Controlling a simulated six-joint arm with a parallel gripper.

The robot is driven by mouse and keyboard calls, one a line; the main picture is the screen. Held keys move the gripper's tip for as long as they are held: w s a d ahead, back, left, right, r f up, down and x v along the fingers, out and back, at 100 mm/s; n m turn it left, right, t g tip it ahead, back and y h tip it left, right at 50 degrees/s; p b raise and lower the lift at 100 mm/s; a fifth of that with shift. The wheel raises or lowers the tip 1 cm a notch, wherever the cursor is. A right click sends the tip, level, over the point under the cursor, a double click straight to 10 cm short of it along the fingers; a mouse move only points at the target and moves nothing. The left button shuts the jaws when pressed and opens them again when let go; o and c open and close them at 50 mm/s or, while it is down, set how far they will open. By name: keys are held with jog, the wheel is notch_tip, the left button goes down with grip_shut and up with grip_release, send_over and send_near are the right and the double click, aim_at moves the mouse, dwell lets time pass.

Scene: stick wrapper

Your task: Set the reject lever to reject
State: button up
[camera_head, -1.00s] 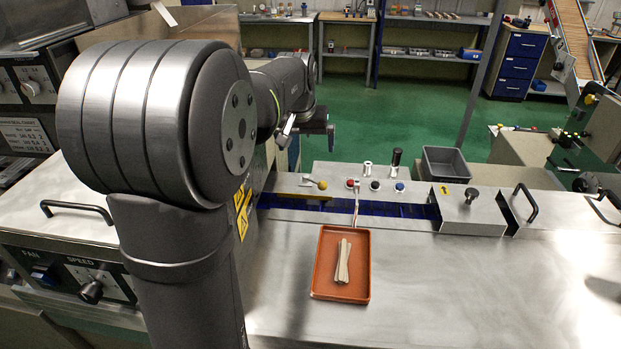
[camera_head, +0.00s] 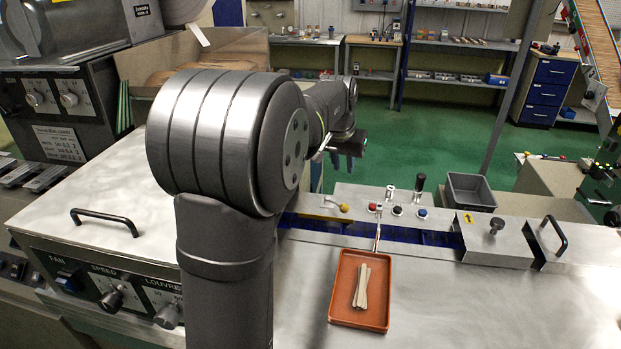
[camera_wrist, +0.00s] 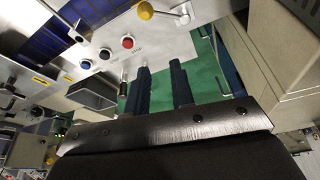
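A lever with a yellow ball knob (camera_head: 344,208) stands at the left end of the small control panel behind the steel machine top. I take it for the reject lever, but no label on it is readable. The yellow knob also shows at the top of the wrist view (camera_wrist: 146,10). My gripper (camera_wrist: 160,66) is open and empty, its two dark fingers apart with green floor visible between them. In the head view my gripper (camera_head: 350,146) hangs in the air above and behind the panel, apart from the knob.
Red (camera_wrist: 127,42) and blue (camera_wrist: 86,64) buttons and a black upright handle (camera_head: 419,186) sit along the panel. An orange tray (camera_head: 337,312) with several wooden sticks (camera_head: 361,287) lies in front. A grey bin (camera_head: 470,189) stands right.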

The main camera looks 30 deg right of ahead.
aim_at(336, 204)
jog(key=shift+m, duration=0.8)
jog(key=d+f, duration=0.3)
grip_shut()
jog(key=x, duration=0.9)
jog(key=shift+s+f, duration=0.15)
jog(key=shift+f, duration=0.15)
jog(key=shift+s+a+f, duration=0.1)
jog(key=shift+a+f, duration=0.05)
jog(key=shift+a, duration=0.05)
jog(key=shift+s+a+r, duration=0.15)
jog(key=shift+s+a, duration=0.2)
jog(key=shift+a, duration=0.35)
jog(key=shift+s+a+r, duration=0.15)
jog(key=shift+s+a, duration=0.2)
jog(key=shift+a, duration=0.4)
